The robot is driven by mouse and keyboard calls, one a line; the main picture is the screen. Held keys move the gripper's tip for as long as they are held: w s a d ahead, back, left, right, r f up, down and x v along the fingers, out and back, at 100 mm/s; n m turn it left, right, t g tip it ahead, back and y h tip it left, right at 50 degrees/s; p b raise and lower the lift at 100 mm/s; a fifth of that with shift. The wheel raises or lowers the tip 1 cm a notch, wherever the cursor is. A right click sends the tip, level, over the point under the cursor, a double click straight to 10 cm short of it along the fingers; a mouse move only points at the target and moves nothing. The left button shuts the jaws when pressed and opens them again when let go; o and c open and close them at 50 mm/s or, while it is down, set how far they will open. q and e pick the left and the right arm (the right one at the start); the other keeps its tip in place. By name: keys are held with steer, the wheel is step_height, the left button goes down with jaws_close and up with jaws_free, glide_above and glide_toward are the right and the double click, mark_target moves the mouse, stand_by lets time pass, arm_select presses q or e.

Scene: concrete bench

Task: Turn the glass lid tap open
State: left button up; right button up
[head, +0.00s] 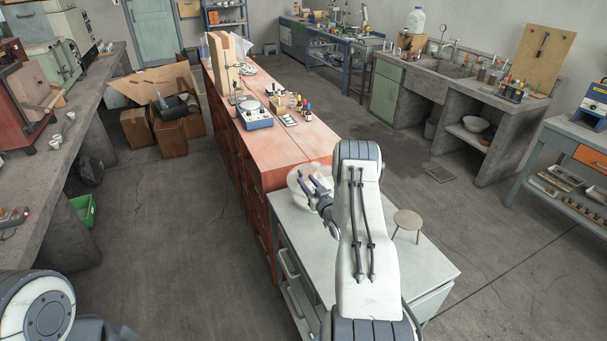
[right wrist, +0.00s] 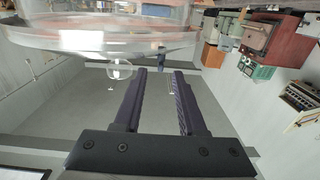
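A clear glass vessel (head: 297,176) stands at the far left corner of the grey cabinet top, partly hidden by my right gripper (head: 310,184). In the right wrist view, a broad clear glass rim (right wrist: 100,42) fills the upper left, close to the camera. A small round clear piece with a thin stem (right wrist: 118,71) shows below it, left of the fingers; I cannot tell if it is the tap. My right gripper (right wrist: 159,72) is open, its two dark fingers apart with nothing held between them. My left gripper is out of view; only part of that arm shows.
The grey cabinet top (head: 430,268) has a small round stool-like stand (head: 408,219) right of my arm. The red bench (head: 270,150) adjoins behind, with a blue-based instrument (head: 254,117) and small bottles farther back. Open floor lies to the left.

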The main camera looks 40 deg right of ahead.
mark_target(302, 176)
steer(key=shift+p+x, duration=0.3)
steer(key=shift+x, duration=1.45)
jaws_close()
steer(key=shift+d+f+y+b, duration=0.15)
steer(key=shift+y+b, duration=0.15)
steer(key=shift+b, duration=0.4)
steer(key=n+y+b, duration=0.2)
steer(key=y+b, duration=0.1)
steer(key=b, duration=0.1)
steer(key=n+y+b, duration=0.2)
steer(key=y+b, duration=0.1)
steer(key=b, duration=0.2)
steer(key=d+n+y+b, duration=0.1)
steer(key=n+y+b, duration=0.1)
steer(key=y+b, duration=0.1)
steer(key=shift+d+f+n+g+y+b, duration=0.1)
steer(key=shift+n+g+y+b, duration=0.25)
steer(key=shift+b, duration=0.5)
steer(key=shift+w+r+n+g+y+b, duration=0.1)
steer(key=shift+r+n+g+y+b, duration=0.3)
steer(key=shift+y+b, duration=0.3)
steer(key=shift+f, duration=0.1)
